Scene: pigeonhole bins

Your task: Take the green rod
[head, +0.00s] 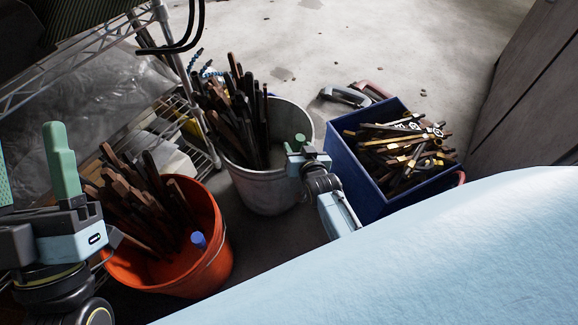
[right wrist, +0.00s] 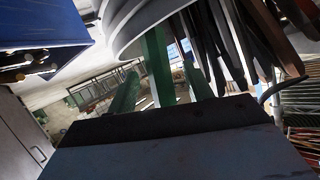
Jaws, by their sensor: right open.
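The green rod (head: 300,138) stands in the grey-white bucket (head: 268,196), near its right rim. Only its top shows in the head view. In the right wrist view the rod (right wrist: 157,62) rises between the two green fingers of my right gripper (right wrist: 160,72), with gaps on both sides. My right gripper (head: 297,148) is open at the bucket's right rim, its fingers partly hidden in the head view. My left gripper (head: 30,150) is at the left edge of the head view, open and empty, with its green fingers apart.
Dark wooden sticks crowd the left of the grey-white bucket. An orange bucket (head: 219,258) holds more sticks and a blue rod (head: 198,240). A blue bin (head: 345,165) of mixed tools stands at right. A wire shelf (head: 172,118) stands at left.

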